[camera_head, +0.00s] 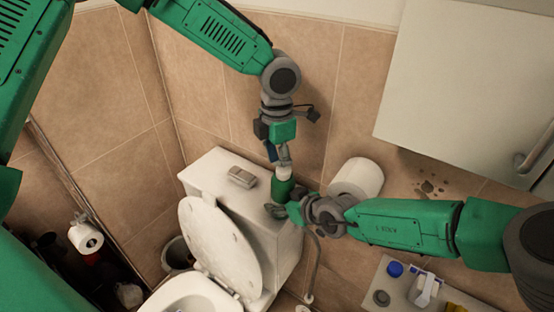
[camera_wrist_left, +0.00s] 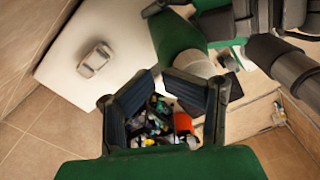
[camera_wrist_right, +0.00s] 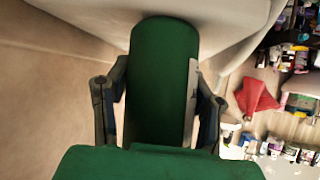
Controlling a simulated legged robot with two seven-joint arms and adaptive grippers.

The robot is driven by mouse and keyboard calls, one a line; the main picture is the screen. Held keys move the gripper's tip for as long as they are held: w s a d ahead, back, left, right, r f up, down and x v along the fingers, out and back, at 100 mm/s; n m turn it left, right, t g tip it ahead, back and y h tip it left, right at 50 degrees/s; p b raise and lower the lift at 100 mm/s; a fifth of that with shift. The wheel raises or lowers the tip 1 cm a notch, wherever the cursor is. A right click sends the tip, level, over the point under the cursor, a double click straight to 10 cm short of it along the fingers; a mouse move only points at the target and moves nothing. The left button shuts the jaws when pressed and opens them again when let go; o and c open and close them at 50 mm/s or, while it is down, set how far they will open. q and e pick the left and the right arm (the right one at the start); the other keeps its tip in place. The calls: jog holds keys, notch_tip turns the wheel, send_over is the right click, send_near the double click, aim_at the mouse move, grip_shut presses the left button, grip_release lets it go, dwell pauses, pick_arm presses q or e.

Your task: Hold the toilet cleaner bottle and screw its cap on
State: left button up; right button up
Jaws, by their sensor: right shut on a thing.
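The toilet cleaner bottle (camera_head: 283,187) is dark green. It stands above the tank lid's right edge and shows large in the right wrist view (camera_wrist_right: 163,80). My right gripper (camera_head: 291,208) is shut on its body, a finger on each side (camera_wrist_right: 158,90). A whitish piece (camera_head: 284,171) tops the bottle; I cannot tell whether it is the cap or neck. It also shows in the left wrist view (camera_wrist_left: 193,63). My left gripper (camera_head: 283,154) points down just above it. Its fingertips (camera_wrist_left: 158,74) are close together; whether they touch the piece is unclear.
The white toilet tank (camera_head: 208,165) is below, with a flush button (camera_head: 241,177) on its lid and the raised seat cover (camera_head: 218,245) in front. A wall cabinet (camera_head: 465,80) is upper right; a cluttered cart (camera_head: 408,291) is lower right.

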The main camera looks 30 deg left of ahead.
pick_arm(q)
jog(key=shift+d, duration=0.1)
dwell(0.5)
jog(key=shift+r, duration=1.55)
jog(key=shift+o, duration=0.5)
